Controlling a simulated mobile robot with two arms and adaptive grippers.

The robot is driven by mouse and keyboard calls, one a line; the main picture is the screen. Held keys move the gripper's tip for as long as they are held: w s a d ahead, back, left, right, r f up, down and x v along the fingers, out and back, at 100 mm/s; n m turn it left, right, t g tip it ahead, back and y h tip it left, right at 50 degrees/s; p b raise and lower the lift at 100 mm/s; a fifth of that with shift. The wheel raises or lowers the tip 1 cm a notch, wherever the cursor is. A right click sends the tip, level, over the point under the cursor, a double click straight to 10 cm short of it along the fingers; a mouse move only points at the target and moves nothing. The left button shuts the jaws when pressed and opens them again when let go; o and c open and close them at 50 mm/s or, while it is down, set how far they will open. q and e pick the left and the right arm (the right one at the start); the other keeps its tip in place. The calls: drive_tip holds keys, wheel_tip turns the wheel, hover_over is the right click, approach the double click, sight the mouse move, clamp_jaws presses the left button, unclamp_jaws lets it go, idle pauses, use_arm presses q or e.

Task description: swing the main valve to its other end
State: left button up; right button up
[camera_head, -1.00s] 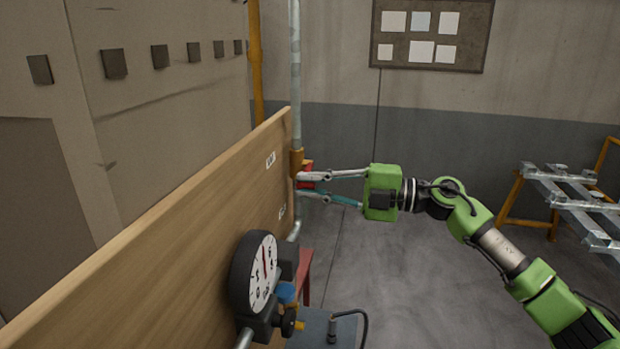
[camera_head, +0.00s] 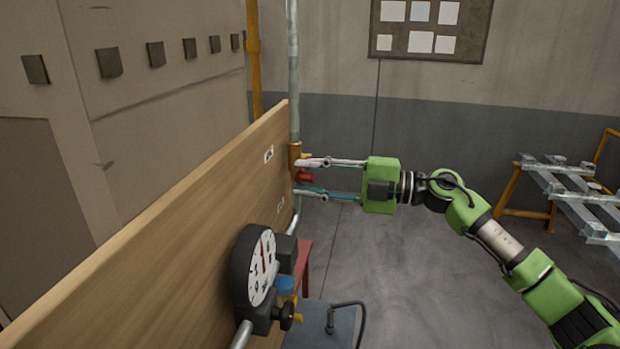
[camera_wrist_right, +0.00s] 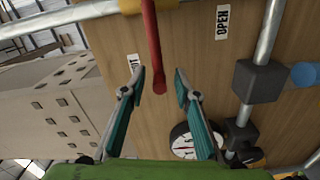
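The main valve has a red lever (camera_head: 305,177) on a brass body (camera_head: 294,155), set in the vertical pipe at the far end of the wooden panel (camera_head: 205,210). In the right wrist view, the lever (camera_wrist_right: 152,40) hangs from the top edge, its rounded end near a partly hidden label (camera_wrist_right: 133,66). The "OPEN" label (camera_wrist_right: 222,22) is to its right. My right gripper (camera_head: 301,177) is open, one finger on each side of the lever's end. Gaps show between lever and fingers in the wrist view (camera_wrist_right: 159,76). My left gripper is not in view.
A round black gauge (camera_head: 241,280) with a white dial juts from the panel's near part, with a blue knob (camera_head: 286,284) beside it. A grey-topped red stand (camera_head: 318,325) is below. A metal rack (camera_head: 570,190) stands at right. The floor between is clear.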

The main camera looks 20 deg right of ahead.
drive_tip(key=v, duration=1.2)
idle(0.5)
